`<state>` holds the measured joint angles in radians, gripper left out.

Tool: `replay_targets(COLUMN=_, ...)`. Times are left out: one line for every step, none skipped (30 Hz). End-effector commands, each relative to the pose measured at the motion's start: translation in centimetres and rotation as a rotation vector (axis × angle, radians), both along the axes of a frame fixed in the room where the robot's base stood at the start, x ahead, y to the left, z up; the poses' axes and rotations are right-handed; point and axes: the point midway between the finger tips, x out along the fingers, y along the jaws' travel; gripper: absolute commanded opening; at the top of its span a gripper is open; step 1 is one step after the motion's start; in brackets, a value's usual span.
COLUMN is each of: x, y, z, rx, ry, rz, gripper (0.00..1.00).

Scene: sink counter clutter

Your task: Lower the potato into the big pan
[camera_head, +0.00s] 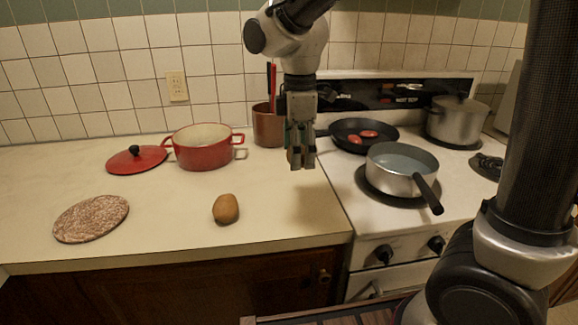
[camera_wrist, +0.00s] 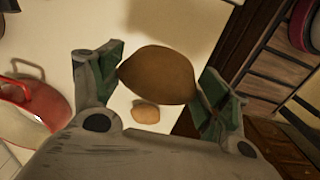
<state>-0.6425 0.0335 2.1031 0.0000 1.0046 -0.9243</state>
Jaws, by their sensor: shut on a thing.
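My gripper (camera_head: 301,158) hangs over the counter near the stove's left edge, fingers down. In the wrist view its green-padded fingers are shut on a brown potato (camera_wrist: 157,75), touching both its ends. In the head view this potato is hidden by the gripper. Another potato (camera_head: 226,209) lies on the counter below and left; it also shows in the wrist view (camera_wrist: 146,112). A black frying pan (camera_head: 381,138) with two red pieces, a steel saucepan (camera_head: 402,174) and an open red pot (camera_head: 203,157) are in view. I cannot tell which is the big pan.
A red lid (camera_head: 136,159) and a speckled round mat (camera_head: 91,218) lie on the left of the counter. A brown utensil crock (camera_head: 268,129) stands behind my gripper. A tall steel pot (camera_head: 455,121) is at the stove's back right. The counter's front middle is mostly clear.

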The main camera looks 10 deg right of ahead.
Motion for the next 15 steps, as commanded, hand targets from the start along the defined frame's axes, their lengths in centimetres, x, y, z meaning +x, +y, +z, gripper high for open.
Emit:
replay_targets(x=0.2, y=-0.9, z=0.7, rx=0.001, ry=-0.002, rz=-0.006, gripper=0.48)
replay_targets(x=0.3, y=-1.5, z=1.1, rx=0.002, ry=-0.003, rz=-0.005, gripper=0.48)
replay_targets(x=0.5, y=-2.2, z=1.5, rx=0.002, ry=-0.003, rz=-0.006, gripper=0.48)
replay_targets(x=0.6, y=-2.8, z=1.9, rx=0.001, ry=-0.002, rz=-0.006, gripper=0.48)
replay_targets(x=0.7, y=-3.3, z=2.2, rx=0.001, ry=-0.002, rz=-0.006, gripper=0.48)
replay_targets(x=0.9, y=-4.0, z=2.7, rx=0.002, ry=-0.003, rz=-0.006, gripper=0.48)
replay_targets(x=1.0, y=-4.6, z=3.1, rx=0.001, ry=-0.003, rz=-0.006, gripper=0.48)
replay_targets(x=1.1, y=-5.1, z=3.5, rx=0.002, ry=-0.003, rz=-0.006, gripper=0.48)
replay_targets(x=1.3, y=-5.9, z=3.8, rx=0.001, ry=-0.002, rz=-0.006, gripper=0.48)
replay_targets(x=1.4, y=-6.5, z=4.1, rx=0.000, ry=-0.001, rz=-0.006, gripper=0.48)
replay_targets(x=1.5, y=-7.1, z=4.4, rx=0.001, ry=-0.002, rz=-0.006, gripper=0.48)
replay_targets(x=1.7, y=-7.8, z=4.9, rx=0.001, ry=-0.003, rz=-0.006, gripper=0.48)
replay_targets(x=1.8, y=-8.4, z=5.2, rx=0.001, ry=-0.002, rz=-0.006, gripper=0.48)
replay_targets(x=1.9, y=-9.0, z=5.5, rx=0.001, ry=-0.002, rz=-0.006, gripper=0.48)
replay_targets(x=2.0, y=-9.8, z=5.7, rx=0.001, ry=-0.002, rz=-0.007, gripper=0.48)
